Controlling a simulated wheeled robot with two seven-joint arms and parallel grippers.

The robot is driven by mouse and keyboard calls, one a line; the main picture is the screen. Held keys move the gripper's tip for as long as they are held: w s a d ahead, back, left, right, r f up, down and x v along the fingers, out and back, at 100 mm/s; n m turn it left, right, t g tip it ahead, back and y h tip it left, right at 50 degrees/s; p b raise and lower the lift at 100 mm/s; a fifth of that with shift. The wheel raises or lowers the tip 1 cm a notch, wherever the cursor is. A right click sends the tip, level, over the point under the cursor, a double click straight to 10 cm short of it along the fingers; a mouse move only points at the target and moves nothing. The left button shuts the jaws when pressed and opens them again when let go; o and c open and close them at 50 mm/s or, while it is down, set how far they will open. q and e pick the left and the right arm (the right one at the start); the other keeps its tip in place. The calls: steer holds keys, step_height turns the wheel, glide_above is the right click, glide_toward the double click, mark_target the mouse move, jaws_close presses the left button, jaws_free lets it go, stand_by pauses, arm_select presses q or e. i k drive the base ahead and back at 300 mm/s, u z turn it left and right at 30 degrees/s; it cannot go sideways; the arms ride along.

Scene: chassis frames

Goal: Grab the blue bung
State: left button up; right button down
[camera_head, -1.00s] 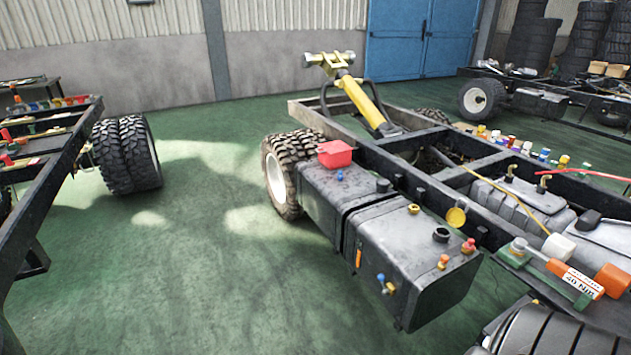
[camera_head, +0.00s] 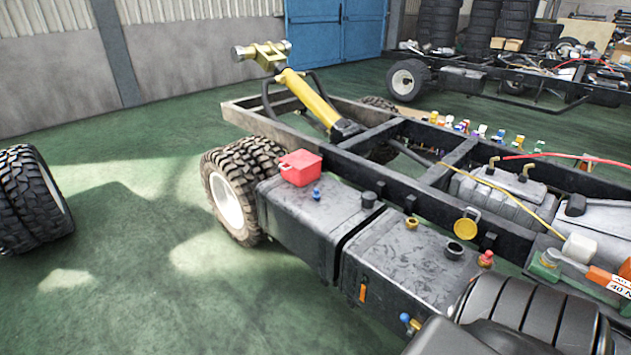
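A small blue bung (camera_head: 316,194) stands on top of the left dark tank, just in front of a red box (camera_head: 300,167). Another small blue-topped piece (camera_head: 405,318), like a valve or plug, sticks out low on the near side of the right tank. Tiny blue pieces are among the coloured parts along the far rail. Neither of my grippers is in view, and nothing is seen touching the bung.
The left tank (camera_head: 290,222) and right tank (camera_head: 385,265) hang on the chassis frame (camera_head: 365,175). A yellow cap (camera_head: 411,222) and red cap (camera_head: 486,259) stand on the right tank. A black ribbed shape (camera_head: 535,315) hides its near end.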

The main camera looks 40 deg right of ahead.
mark_target(316, 196)
steer(key=z, duration=0.45)
steer(key=i, duration=1.4)
steer(key=z, duration=1.7)
steer(key=i, duration=0.85)
steer(key=z, duration=0.85)
